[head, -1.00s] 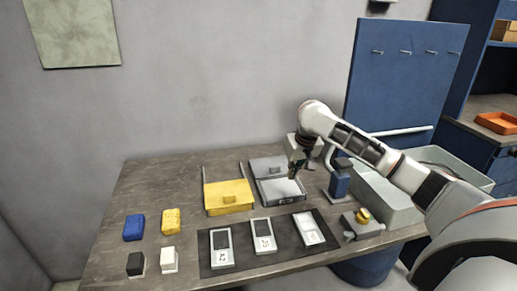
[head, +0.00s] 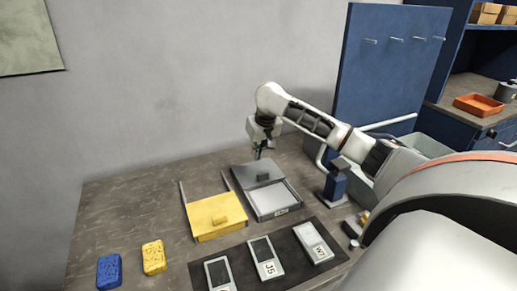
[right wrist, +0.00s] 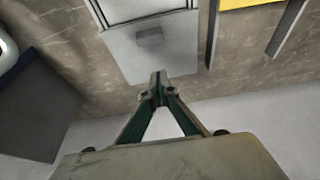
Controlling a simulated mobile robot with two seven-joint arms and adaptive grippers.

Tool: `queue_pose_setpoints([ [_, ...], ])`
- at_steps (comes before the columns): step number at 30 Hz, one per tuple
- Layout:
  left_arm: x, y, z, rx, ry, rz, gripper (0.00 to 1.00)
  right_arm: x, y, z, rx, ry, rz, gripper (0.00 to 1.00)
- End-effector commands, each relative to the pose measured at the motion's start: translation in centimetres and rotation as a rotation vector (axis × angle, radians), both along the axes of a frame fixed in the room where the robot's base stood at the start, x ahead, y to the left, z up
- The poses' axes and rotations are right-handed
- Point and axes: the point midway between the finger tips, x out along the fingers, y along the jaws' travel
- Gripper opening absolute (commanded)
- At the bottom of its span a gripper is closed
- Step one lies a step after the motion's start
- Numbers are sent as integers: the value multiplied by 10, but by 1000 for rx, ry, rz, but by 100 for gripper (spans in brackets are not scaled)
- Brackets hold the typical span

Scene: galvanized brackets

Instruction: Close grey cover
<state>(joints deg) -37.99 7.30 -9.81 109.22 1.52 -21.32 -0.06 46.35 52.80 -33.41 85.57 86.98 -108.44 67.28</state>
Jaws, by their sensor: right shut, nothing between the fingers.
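The grey cover (head: 256,171), with a small dark handle (head: 263,177), sits over the far part of a grey box. The box's near part is uncovered and shows a pale inside (head: 274,197). My right gripper (head: 258,154) is shut and empty, pointing down at the cover's far edge. In the right wrist view the cover (right wrist: 150,58) and its handle (right wrist: 150,35) lie just beyond the closed fingertips (right wrist: 159,84). I cannot tell whether the fingertips touch the cover. My left gripper is not in view.
A yellow-covered box (head: 216,222) stands left of the grey one, with rails behind it. A dark mat (head: 235,254) with several labelled devices lies in front. A blue stand (head: 334,186) is at the right. Blue and yellow sponges (head: 153,257) lie at left.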

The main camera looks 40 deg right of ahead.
Motion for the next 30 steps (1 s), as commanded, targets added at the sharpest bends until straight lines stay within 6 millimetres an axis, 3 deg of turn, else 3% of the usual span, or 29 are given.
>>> queue_pose_setpoints([
  [9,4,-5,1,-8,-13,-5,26,15,-5,-49,1,1,-2,0],
  [18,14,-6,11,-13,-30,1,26,-15,4,-44,-3,0,1,0],
  [30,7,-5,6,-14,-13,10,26,-23,7,-44,-2,-2,0,0],
])
